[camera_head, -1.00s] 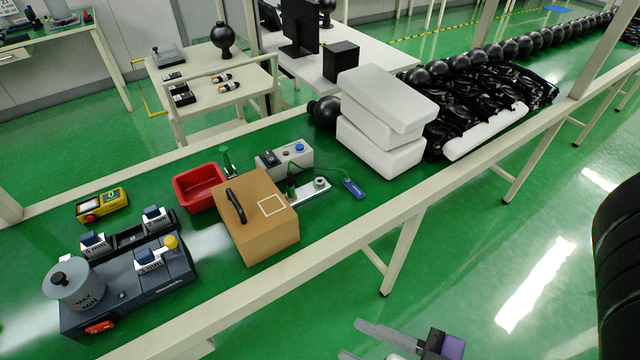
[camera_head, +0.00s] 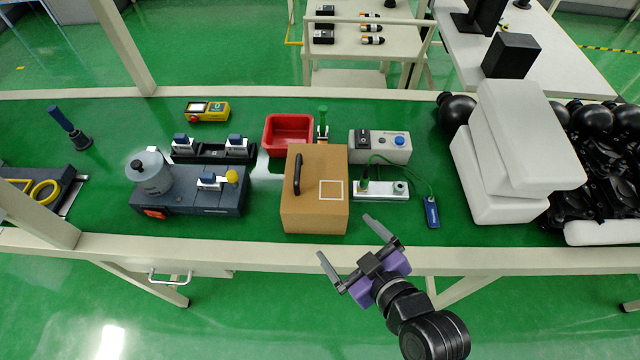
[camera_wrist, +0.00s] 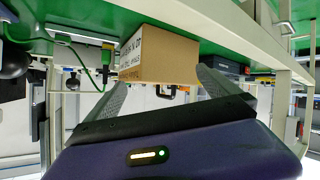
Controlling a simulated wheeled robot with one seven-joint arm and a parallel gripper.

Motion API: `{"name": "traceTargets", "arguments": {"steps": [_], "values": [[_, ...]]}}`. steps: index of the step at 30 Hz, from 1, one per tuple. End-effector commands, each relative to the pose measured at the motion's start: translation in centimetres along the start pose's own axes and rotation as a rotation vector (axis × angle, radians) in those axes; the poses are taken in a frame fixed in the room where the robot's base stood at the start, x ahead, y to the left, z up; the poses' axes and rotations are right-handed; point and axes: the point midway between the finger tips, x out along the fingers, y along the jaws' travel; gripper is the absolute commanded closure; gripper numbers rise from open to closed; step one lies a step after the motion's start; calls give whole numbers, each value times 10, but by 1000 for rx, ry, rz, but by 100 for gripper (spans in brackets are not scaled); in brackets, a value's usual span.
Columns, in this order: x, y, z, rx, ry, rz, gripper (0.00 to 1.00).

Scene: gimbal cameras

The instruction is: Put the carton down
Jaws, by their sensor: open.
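The brown carton (camera_head: 316,205) stands upright on the green bench top, with a black handle on its top and a white square outline beside the handle. My gripper (camera_head: 346,238) is open and empty, just in front of the bench edge and to the lower right of the carton, apart from it. In the wrist view the carton (camera_wrist: 160,56) shows beyond the two spread fingers (camera_wrist: 160,92), with printed writing on one side. The wrist view appears upside down, with the carton's handle hanging below it.
A red bin (camera_head: 289,130) is behind the carton. A grey-blue device (camera_head: 190,196) is to its left. A white connector strip (camera_head: 382,191) and grey control box (camera_head: 380,147) are to its right. White foam blocks (camera_head: 500,170) stack farther right. The bench's front rail (camera_head: 420,258) lies near my gripper.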

Motion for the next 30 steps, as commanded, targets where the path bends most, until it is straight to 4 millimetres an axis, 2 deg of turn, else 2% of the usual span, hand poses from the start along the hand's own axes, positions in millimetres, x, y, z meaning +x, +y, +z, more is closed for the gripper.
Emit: {"name": "traceTargets", "arguments": {"steps": [1,3,9,14,23,30], "values": [[14,-1,-21,-34,14,-35,0],[29,-5,-39,-77,21,-79,0],[51,-15,-75,-160,40,-165,0],[62,-19,-84,-182,45,-187,0],[89,-26,-84,-181,44,-187,0],[119,-34,-82,-181,44,-187,0]]}}
